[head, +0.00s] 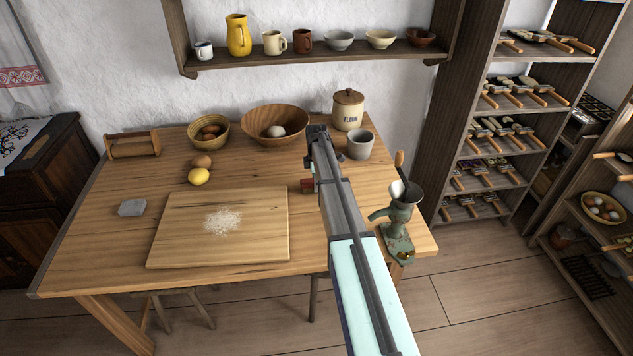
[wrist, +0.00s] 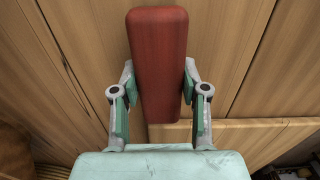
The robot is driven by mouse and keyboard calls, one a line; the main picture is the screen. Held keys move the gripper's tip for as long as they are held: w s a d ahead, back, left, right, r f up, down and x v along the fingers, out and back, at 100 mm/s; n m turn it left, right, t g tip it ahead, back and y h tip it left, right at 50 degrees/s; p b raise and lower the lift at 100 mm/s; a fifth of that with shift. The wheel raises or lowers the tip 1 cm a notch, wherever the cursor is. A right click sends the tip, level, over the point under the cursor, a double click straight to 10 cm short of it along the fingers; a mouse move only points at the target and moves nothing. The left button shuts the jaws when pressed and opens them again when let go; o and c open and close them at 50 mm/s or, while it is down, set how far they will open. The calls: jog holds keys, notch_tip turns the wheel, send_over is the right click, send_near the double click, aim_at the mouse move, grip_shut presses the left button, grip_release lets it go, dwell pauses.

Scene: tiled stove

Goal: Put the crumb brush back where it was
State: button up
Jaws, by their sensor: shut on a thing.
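The crumb brush (wrist: 158,60) has a plain, rounded red back and fills the upper middle of the wrist view. My gripper (wrist: 159,80) is shut on it, with one finger on each long side. In the head view, a small red end of the brush (head: 307,186) shows at the left of my arm, just right of the cutting board (head: 180,250). My arm hides the rest of it and my fingers there. The bristles are hidden, and I cannot tell whether the brush touches the wooden table (head: 110,240).
Flour lies on the cutting board. A grey block (head: 132,207), a lemon (head: 198,177) and a wooden bowl (head: 274,123) stand on the table. A grey cup (head: 360,144), a flour jar (head: 348,110) and a green grinder (head: 399,220) stand close to my arm's right.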

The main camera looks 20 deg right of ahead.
jog(key=shift+f, duration=0.15)
jog(key=o, duration=1.2)
notch_tip(320, 180, up, 12)
jog(key=b, duration=0.3)
jog(key=shift+r+b, duration=0.2)
jog(key=shift+b, duration=0.1)
